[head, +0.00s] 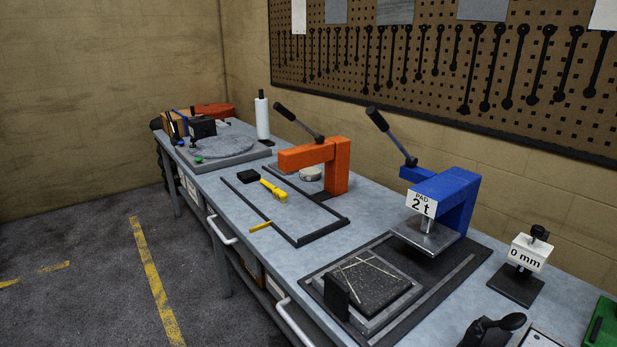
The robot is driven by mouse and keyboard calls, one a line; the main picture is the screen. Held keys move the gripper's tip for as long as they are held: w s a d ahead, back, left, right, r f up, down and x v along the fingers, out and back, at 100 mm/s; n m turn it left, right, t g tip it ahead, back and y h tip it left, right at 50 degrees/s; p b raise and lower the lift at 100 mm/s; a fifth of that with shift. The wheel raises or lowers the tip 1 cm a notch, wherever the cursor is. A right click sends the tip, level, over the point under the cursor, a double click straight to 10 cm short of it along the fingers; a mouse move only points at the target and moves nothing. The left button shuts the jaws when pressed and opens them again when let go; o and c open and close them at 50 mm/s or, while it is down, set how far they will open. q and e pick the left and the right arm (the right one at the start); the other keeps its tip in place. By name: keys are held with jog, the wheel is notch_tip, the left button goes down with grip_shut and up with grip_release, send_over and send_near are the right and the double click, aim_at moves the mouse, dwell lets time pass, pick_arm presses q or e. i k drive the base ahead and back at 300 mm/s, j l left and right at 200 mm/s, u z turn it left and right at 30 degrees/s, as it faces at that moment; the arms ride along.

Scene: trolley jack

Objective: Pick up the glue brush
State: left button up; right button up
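I cannot say for certain which object is the glue brush. A yellow tool (273,190) lies on the workbench inside a dark, partly open rectangular frame (298,240), beside the orange press. It is small, and I cannot tell whether it has bristles. A thin yellow piece (261,227) lies at the frame's near left side. Neither of my grippers shows in the head view.
The grey workbench (225,245) carries an orange lever press (315,155), a blue press (450,195) marked "PAD 2 t" and a "0 mm" gauge (529,253). A round grey plate (222,140) and a white bottle (262,117) stand farther back. Floor on the left is open.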

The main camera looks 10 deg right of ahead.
aim_at(280, 195)
jog(key=i+j+u, duration=0.3)
jog(key=i, duration=0.4)
jog(key=i+j+u, duration=0.35)
jog(key=i, duration=0.35)
jog(key=i+u, duration=0.3)
jog(key=i, duration=0.45)
jog(key=i+j+z, duration=0.1)
jog(key=i+z, duration=0.25)
jog(key=i, duration=0.15)
jog(key=i+j+z, duration=0.35)
jog(key=i+l, duration=0.1)
